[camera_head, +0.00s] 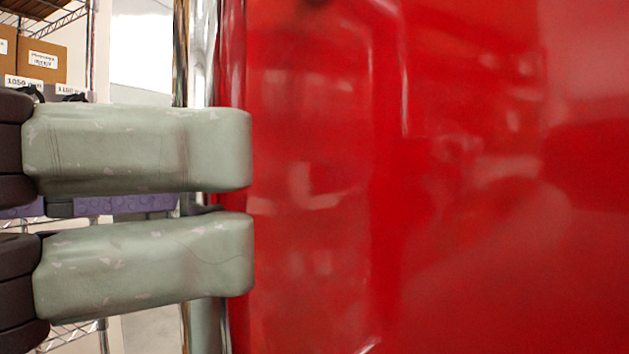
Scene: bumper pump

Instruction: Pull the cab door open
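A glossy red panel (480,200), which appears to be the cab door, fills the right and middle of the head view. A shiny vertical metallic strip (203,60) runs along its left edge. Two worn grey-green fingers, which look like those of my gripper (240,202), reach in from the left. They lie parallel, one above the other, with a narrow gap between them. Their tips overlap the panel's left edge in the picture. A small dark piece (200,209) shows in the gap near the tips. I cannot tell whether the fingers touch it. No clear handle shows.
Behind on the left is a wire shelf (45,22) with labelled cardboard boxes (42,60). A purple strip (125,204) shows between the fingers. A pale wall or bright opening (140,45) lies beyond the panel's left edge.

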